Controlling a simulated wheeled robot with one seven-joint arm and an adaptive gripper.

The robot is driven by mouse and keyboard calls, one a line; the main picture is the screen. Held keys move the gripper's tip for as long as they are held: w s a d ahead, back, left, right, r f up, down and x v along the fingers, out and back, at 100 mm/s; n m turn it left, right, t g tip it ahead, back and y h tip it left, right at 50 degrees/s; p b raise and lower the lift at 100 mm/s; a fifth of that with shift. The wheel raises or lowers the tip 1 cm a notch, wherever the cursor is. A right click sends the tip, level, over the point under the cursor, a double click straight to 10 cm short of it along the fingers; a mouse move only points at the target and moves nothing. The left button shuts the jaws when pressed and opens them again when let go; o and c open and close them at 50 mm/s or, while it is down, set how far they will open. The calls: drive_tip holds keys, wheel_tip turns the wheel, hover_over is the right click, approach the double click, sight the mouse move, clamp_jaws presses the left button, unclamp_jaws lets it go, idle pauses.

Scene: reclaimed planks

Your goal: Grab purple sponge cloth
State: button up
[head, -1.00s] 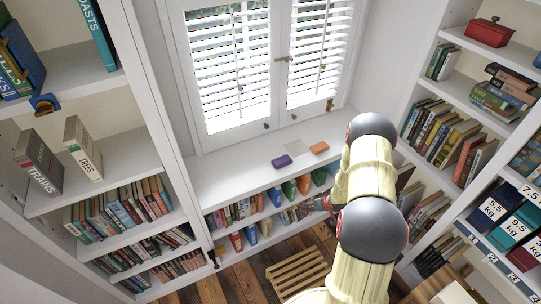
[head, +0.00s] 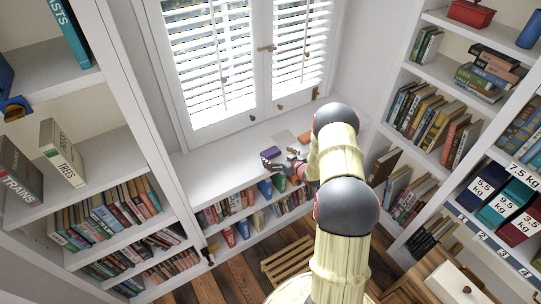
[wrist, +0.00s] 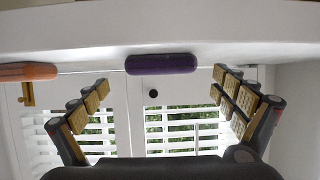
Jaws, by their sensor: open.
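The purple sponge cloth (head: 271,152) lies on the white window ledge (head: 215,172) below the shuttered window. It also shows in the wrist view (wrist: 161,64), upper middle, between my two spread fingers and beyond their tips. My gripper (head: 270,163) is at the ledge's front edge, just in front of the purple cloth in the head view. In the wrist view my gripper (wrist: 160,88) is open and empty, with one finger on each side. No contact with the cloth shows.
An orange sponge (head: 304,138) lies right of the purple one, also seen in the wrist view (wrist: 28,71). A pale flat sheet (head: 285,137) lies between them. Books (head: 230,206) fill the shelves under the ledge. The ledge's left part is clear.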

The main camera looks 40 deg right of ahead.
sight(272, 153)
drive_tip(key=x, duration=0.3)
drive_tip(key=shift+w+b, duration=0.2)
drive_tip(key=shift+b, duration=0.15)
drive_tip(key=c, duration=0.3)
drive_tip(key=c, duration=0.7)
drive_tip(key=shift+r, duration=0.1)
